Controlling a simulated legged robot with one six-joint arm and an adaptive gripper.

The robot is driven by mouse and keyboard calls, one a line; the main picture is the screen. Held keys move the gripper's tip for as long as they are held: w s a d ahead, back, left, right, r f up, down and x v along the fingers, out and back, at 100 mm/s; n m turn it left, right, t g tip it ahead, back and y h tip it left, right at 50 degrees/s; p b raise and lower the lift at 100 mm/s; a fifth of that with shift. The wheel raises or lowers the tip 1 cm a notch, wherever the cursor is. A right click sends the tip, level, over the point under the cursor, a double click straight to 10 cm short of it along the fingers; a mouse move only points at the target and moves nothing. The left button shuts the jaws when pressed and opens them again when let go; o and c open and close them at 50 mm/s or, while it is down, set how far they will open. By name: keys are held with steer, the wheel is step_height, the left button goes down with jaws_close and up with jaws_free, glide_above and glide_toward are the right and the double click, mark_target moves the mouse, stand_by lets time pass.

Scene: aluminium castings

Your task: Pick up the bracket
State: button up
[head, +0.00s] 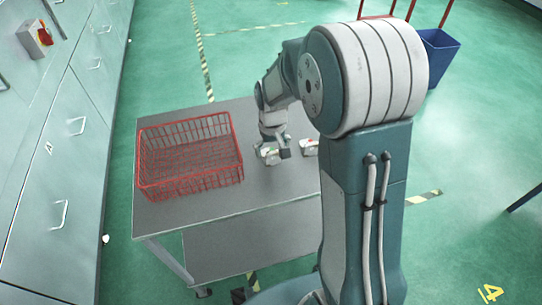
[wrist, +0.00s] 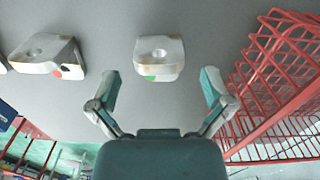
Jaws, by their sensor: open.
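Pale aluminium castings lie on the grey table. One blocky casting with a green mark (wrist: 158,55) is centred in the wrist view, just beyond and between my fingertips. It also shows under my gripper in the head view (head: 267,158). A second casting with a red mark (wrist: 46,56) lies to its left in the wrist view and to its right in the head view (head: 310,148). I cannot tell for certain which casting is the bracket. My gripper (wrist: 160,76) is open and empty, with its fingers spread. In the head view my gripper (head: 275,150) is low over the table.
A red wire basket (head: 190,158) stands on the left of the grey table (head: 245,200); it fills the right side of the wrist view (wrist: 285,75). Part of another pale casting (wrist: 3,66) shows at the wrist view's left edge. Cabinets (head: 60,160) line the left.

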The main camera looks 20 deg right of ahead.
step_height(320, 180, down, 2)
steer(key=shift+f, duration=0.1)
steer(key=c, duration=1.2)
